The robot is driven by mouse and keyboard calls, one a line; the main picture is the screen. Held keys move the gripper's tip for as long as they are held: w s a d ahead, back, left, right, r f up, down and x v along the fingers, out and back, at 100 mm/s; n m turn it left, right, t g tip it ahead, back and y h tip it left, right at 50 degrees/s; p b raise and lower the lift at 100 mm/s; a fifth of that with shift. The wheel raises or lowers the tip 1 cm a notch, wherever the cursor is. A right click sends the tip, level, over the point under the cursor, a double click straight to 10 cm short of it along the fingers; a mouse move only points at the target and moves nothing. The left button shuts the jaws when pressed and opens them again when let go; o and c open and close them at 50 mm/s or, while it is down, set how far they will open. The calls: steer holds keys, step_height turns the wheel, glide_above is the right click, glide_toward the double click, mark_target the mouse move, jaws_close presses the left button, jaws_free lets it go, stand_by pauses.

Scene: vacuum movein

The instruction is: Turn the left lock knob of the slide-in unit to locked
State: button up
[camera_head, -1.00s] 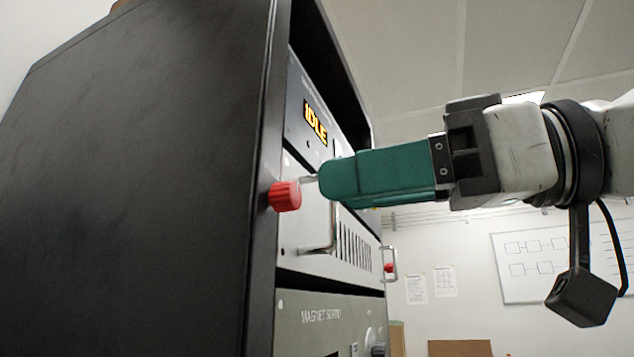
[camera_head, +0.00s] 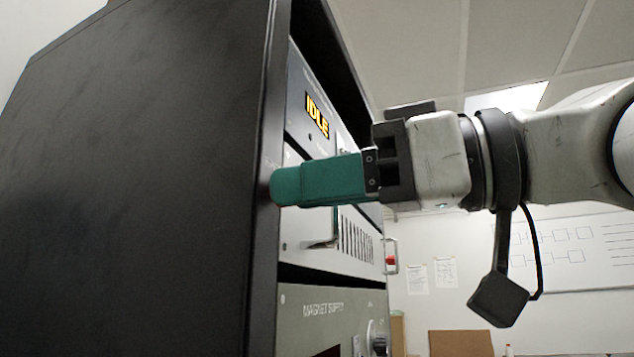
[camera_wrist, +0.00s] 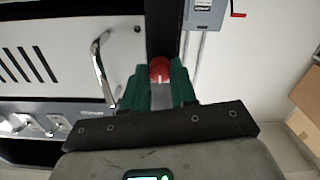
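The slide-in unit (camera_head: 293,231) is a pale panel with a metal handle and vent slots in the black rack. It also shows in the wrist view (camera_wrist: 60,36). Its left lock knob (camera_wrist: 159,70) is red and round with a pale mark on its rim. My gripper (camera_head: 285,187) has green fingers and reaches the rack's front edge, hiding this knob in the head view. In the wrist view the knob sits between the fingertips (camera_wrist: 160,72), with little or no gap at its sides. I cannot tell whether they press on it.
A second red knob (camera_head: 390,260) is at the unit's far side beside another handle. A display reading IDLE (camera_head: 317,115) is above, and a MAGNET SUPPLY panel (camera_head: 315,318) below. The unit's near handle (camera_wrist: 101,65) stands out close to my fingers. Open room lies right of the rack.

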jaws_close()
steer(key=shift+w+m+p, duration=0.1)
steer(key=shift+m+p, duration=4.2)
steer(key=shift+m, duration=4.6)
steer(key=o, duration=0.6)
jaws_free()
